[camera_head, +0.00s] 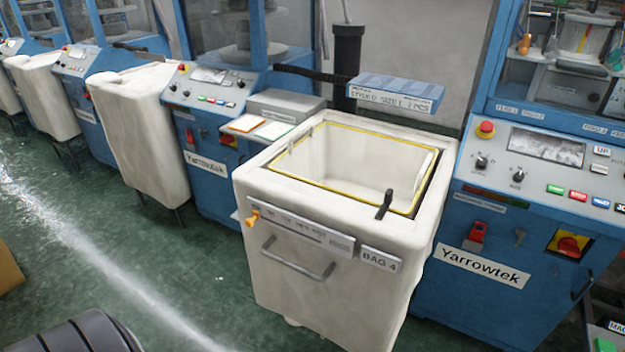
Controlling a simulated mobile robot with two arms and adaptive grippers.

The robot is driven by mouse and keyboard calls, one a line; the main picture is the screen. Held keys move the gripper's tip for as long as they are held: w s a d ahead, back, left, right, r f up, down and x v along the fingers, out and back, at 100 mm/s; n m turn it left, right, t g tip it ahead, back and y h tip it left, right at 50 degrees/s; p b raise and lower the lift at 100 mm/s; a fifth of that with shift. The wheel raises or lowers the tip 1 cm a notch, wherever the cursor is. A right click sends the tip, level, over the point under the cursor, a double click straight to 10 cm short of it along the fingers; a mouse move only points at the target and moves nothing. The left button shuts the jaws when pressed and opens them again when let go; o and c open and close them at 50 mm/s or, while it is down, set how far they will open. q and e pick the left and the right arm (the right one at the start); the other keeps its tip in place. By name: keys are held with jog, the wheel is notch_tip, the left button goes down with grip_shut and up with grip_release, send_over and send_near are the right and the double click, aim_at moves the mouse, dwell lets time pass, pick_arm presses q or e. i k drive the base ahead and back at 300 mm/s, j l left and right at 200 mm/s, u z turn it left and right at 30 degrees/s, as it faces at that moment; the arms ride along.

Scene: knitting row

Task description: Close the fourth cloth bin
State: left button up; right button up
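The fourth cloth bin (338,254) is a cream box with a "BAG 4" label (380,259) on its front, standing between two blue machines. Its top is open, and I see the pale empty-looking inside (350,165) within a yellow-edged rim. A small black lever (384,205) stands up at the front right of the rim. Neither of my grippers is in view.
Blue knitting machines (495,268) with control panels flank the bin closely. A blue-topped sign (397,92) overhangs its back edge beside a black post (347,68). Other cream bins (150,135) stand farther left. The green floor (120,235) in front is mostly clear; a brown box (8,268) is at the left edge.

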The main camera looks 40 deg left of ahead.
aim_at(319, 259)
jog(key=u, duration=1.2)
jog(key=i+j+z, duration=0.1)
jog(key=z, duration=0.2)
